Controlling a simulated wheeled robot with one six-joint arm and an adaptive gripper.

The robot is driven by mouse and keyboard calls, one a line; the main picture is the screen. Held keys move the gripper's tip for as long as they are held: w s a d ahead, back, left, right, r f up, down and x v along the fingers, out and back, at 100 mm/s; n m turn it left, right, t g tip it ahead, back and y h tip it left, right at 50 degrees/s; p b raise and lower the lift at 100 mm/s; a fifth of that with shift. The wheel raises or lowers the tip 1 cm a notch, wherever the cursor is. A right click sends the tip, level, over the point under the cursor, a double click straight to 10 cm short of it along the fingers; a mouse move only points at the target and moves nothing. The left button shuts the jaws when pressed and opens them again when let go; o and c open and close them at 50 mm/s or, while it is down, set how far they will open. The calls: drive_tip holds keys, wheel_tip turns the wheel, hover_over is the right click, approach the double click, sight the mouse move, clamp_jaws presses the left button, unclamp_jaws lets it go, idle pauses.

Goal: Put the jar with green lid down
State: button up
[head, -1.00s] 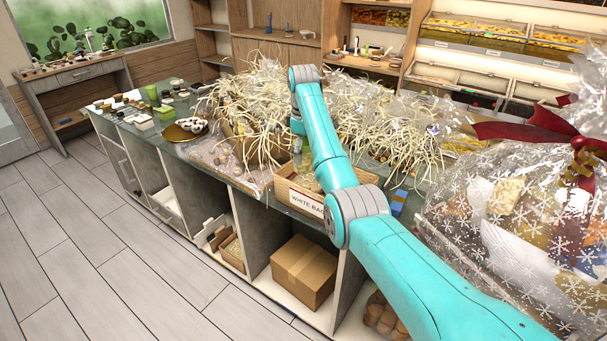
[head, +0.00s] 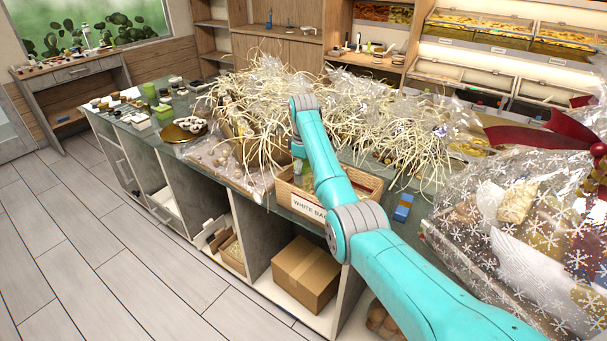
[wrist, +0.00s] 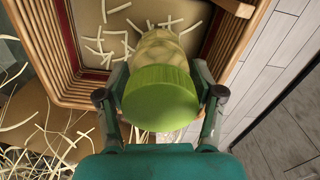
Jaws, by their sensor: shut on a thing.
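The jar with green lid (wrist: 160,95) is held in my gripper (wrist: 160,100), with a finger on each side of its lid in the wrist view. Its glass body with pale contents points away from the camera, over a wooden crate (wrist: 245,40) with ribbed walls and pale straw shreds on its floor. I cannot tell whether the jar touches the floor of the crate. In the head view the wooden crate (head: 308,207) has a "WHITE BA..." label, and my arm hides part of it. The gripper itself is largely hidden there.
Heaps of pale shredded straw and clear wrap (head: 250,110) lie on the counter left of and behind the crate. A blue box (head: 403,207) stands right of it. A large wrapped hamper (head: 530,215) fills the right side. A cardboard box (head: 305,272) sits on the shelf below.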

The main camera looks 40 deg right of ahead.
drive_tip(key=shift+f, duration=0.35)
drive_tip(key=shift+f, duration=0.1)
drive_tip(key=o, duration=1.5)
